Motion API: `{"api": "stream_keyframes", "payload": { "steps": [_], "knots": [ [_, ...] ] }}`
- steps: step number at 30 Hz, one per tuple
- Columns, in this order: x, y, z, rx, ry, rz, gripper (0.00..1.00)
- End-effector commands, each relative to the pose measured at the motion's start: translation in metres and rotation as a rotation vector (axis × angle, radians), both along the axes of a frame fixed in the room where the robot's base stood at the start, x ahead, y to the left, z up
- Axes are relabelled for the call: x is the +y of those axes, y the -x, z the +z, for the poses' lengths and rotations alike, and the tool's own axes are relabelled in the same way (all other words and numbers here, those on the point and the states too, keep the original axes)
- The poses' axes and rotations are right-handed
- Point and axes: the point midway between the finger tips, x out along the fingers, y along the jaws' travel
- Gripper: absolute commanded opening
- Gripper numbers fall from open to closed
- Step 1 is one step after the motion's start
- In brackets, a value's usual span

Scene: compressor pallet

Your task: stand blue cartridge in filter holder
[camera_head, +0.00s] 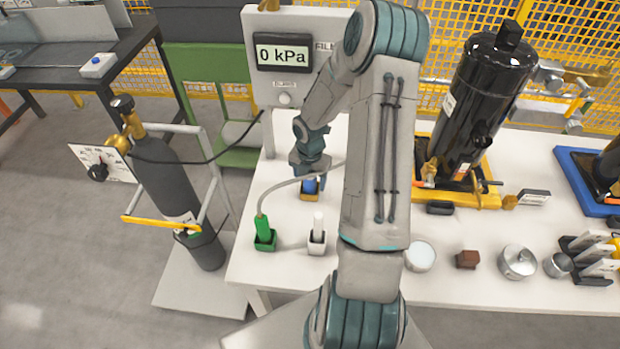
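A small blue piece (311,186), which looks like the blue cartridge, shows low between the fingers of my gripper (309,181). It is at a small yellow-orange holder (310,196) on the white table. My gripper points down right over this holder, and its fingers hide most of the blue piece. I cannot tell whether the fingers are closed on it, or whether it is seated in the holder. No label shows which stand is the filter holder.
A green holder (265,241) with a hose and a white holder (317,244) with a white stick stand nearer the front. A "0 kPa" panel (284,55) rises behind. A black compressor (482,105) stands right; a brown block (467,259) and metal parts lie along the front edge.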

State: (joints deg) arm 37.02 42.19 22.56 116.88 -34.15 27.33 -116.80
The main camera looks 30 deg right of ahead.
Motion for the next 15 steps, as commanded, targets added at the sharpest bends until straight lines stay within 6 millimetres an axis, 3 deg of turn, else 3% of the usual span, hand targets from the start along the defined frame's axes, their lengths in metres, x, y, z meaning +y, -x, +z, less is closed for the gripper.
{"api": "stream_keyframes", "payload": {
  "steps": [7,15],
  "knots": [
    [-0.001,0.0,0.013,-0.002,0.0,-0.002,0.62],
    [-0.001,-0.001,0.072,-0.005,0.003,-0.003,0.62]
  ]
}}
